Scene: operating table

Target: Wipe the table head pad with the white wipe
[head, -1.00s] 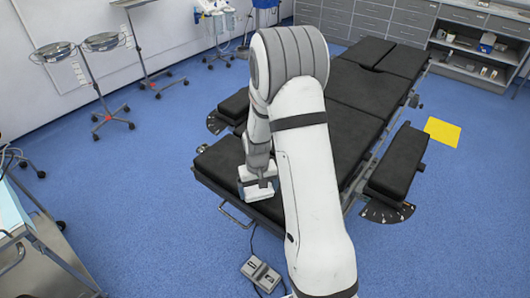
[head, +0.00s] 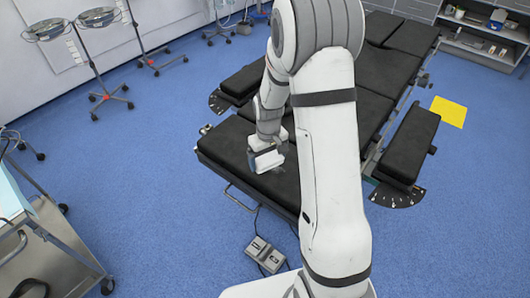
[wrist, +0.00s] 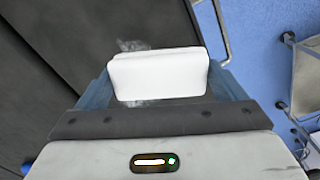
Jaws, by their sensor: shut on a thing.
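The black head pad (head: 225,151) is the near end section of the operating table. My gripper (head: 268,163) is low over this pad, left of my upper arm. In the wrist view my gripper (wrist: 158,85) is shut on the white wipe (wrist: 158,72), a thick white block between its fingers. The wipe's underside is hidden, so I cannot tell whether it touches the pad. Pale, see-through smudges (wrist: 132,45) show on the dark pad around the wipe. My arm hides part of the table.
A black armrest (head: 408,143) sticks out at the table's right, another (head: 243,82) at its left. A grey foot pedal (head: 264,254) lies on the blue floor before the table. A metal trolley (head: 50,245) stands at the near left.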

